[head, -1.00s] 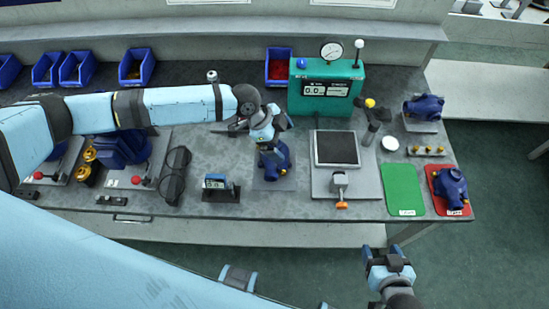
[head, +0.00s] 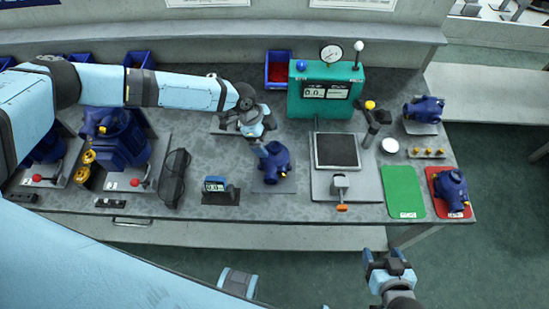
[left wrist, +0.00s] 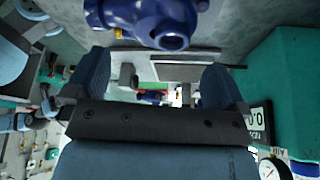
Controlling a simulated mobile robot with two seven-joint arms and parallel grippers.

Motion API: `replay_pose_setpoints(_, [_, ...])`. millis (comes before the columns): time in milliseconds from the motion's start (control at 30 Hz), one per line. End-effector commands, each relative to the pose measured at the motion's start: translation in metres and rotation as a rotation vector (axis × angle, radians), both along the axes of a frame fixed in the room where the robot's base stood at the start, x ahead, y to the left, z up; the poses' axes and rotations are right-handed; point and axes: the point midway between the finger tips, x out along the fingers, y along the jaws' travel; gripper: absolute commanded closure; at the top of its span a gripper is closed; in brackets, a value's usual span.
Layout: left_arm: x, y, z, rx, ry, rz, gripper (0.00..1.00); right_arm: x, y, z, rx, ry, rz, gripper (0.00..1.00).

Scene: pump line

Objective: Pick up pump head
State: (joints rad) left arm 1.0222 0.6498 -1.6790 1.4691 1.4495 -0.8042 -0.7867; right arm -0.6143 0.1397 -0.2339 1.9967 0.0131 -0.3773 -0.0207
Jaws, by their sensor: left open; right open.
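A dark blue pump head (head: 275,162) stands on a small grey plate near the middle of the bench. In the left wrist view the pump head (left wrist: 150,18) is at the top, beyond the fingers and not between them. My left gripper (head: 262,143) is open and empty, just behind the pump head and close to it. Its two fingers (left wrist: 157,82) stand apart in the left wrist view; contact with the pump head cannot be told. My right gripper (head: 388,260) is open and empty in front of the bench's front edge.
Another blue pump head (head: 452,187) sits on a red mat, beside an empty green mat (head: 403,191). A third (head: 425,109) is at the back right. A teal gauge box (head: 322,92) stands behind.

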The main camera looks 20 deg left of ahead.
Motion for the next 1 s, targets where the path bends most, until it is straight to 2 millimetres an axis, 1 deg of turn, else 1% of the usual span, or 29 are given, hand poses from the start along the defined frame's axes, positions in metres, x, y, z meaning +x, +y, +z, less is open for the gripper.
replay_pose_setpoints(67, [0.000, -0.003, -0.007, 0.002, 0.002, -0.001, 0.00, 0.000, 0.000, 0.002, 0.000, 0.001, 0.000, 0.33])
replay_pose_setpoints(200, [-0.001, -0.010, -0.027, 0.003, 0.001, 0.000, 0.00, 0.000, 0.000, 0.007, -0.001, 0.003, 0.000, 0.33])
replay_pose_setpoints(300, [-0.001, -0.015, -0.040, 0.001, 0.001, 0.000, 0.00, 0.000, 0.000, 0.007, -0.001, 0.003, 0.000, 0.33])
replay_pose_setpoints(433, [0.000, -0.017, -0.047, 0.000, 0.000, 0.000, 0.00, -0.001, 0.000, 0.007, -0.001, 0.004, 0.000, 0.33])
replay_pose_setpoints(600, [-0.001, -0.017, -0.047, 0.000, 0.000, 0.001, 0.00, -0.001, 0.000, 0.006, -0.001, 0.004, 0.000, 0.33])
replay_pose_setpoints(633, [-0.001, -0.017, -0.047, 0.000, 0.000, 0.000, 0.02, -0.001, 0.000, 0.006, -0.001, 0.004, 0.001, 0.33])
replay_pose_setpoints(667, [-0.001, -0.017, -0.047, 0.000, 0.000, 0.000, 0.09, -0.001, 0.000, 0.006, -0.001, 0.004, 0.001, 0.33])
replay_pose_setpoints(700, [-0.001, -0.017, -0.047, 0.000, 0.000, 0.001, 0.18, -0.001, 0.000, 0.006, -0.001, 0.004, 0.001, 0.33])
replay_pose_setpoints(767, [-0.001, -0.017, -0.047, 0.000, 0.000, 0.000, 0.32, -0.001, 0.000, 0.006, -0.001, 0.004, 0.001, 0.33])
replay_pose_setpoints(800, [0.000, -0.018, -0.046, -0.001, -0.001, 0.000, 0.34, -0.001, 0.000, 0.006, -0.001, 0.004, 0.001, 0.33])
replay_pose_setpoints(1000, [0.000, -0.018, -0.046, -0.001, -0.001, 0.000, 0.34, -0.001, 0.001, 0.006, 0.000, 0.004, 0.002, 0.33])
